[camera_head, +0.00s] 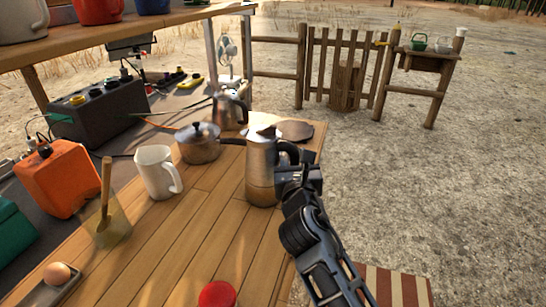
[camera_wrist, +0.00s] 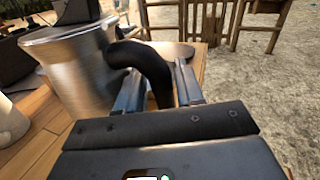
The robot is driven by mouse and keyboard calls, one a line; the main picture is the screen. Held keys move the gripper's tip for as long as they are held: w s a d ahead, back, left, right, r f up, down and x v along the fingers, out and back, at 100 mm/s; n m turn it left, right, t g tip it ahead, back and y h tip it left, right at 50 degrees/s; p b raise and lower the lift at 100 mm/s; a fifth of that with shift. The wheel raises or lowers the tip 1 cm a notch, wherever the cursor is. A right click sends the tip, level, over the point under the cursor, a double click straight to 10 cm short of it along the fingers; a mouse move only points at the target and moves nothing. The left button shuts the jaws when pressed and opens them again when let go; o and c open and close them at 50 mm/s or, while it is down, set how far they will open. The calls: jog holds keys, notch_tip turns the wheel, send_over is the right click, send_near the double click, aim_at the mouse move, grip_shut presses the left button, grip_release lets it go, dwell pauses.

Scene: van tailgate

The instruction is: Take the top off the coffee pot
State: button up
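The coffee pot (camera_head: 262,170) is a metal stovetop pot standing upright on the wooden table, near its right edge. Its upper part (camera_head: 262,150) is silvery and its lower part (camera_head: 261,190) is browner. A curved black handle (camera_wrist: 155,68) comes off its right side. In the wrist view the silvery upper part (camera_wrist: 75,70) fills the left side. My gripper (camera_wrist: 157,85) is at the handle, with one finger on each side of it. I cannot tell whether both fingers press on it. The pot's lower part is mostly hidden in the wrist view.
A saucepan (camera_head: 199,148), a kettle (camera_head: 229,112) and a white mug (camera_head: 157,172) stand behind and left of the pot. A flat dark disc (camera_head: 296,131) lies behind it. A red object (camera_head: 217,294) is at the front. The table between is clear.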

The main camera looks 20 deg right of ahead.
grip_shut()
jog(key=shift+r, duration=0.1)
dwell(0.5)
jog(key=shift+r+p, duration=0.65)
jog(key=shift+r, duration=1.05)
jog(key=s+d+r+p, duration=0.2)
jog(key=s+r, duration=0.5)
jog(key=s, duration=0.4)
jog(key=shift+s+r+p, duration=0.25)
jog(key=shift+r+p, duration=0.05)
jog(key=shift+p, duration=0.05)
jog(key=shift+w+a+f+b, duration=0.35)
jog(key=shift+w+f+b, duration=0.65)
jog(key=shift+w+f, duration=0.8)
jog(key=shift+w+a+f+b, duration=0.35)
jog(key=shift+w+f+b, duration=0.6)
jog(key=shift+w+f, duration=0.8)
jog(key=shift+w+a+f+b, duration=0.35)
jog(key=shift+w+f+b, duration=0.85)
jog(key=shift+w, duration=1.05)
jog(key=shift+f, duration=0.15)
jog(key=shift+f, duration=0.7)
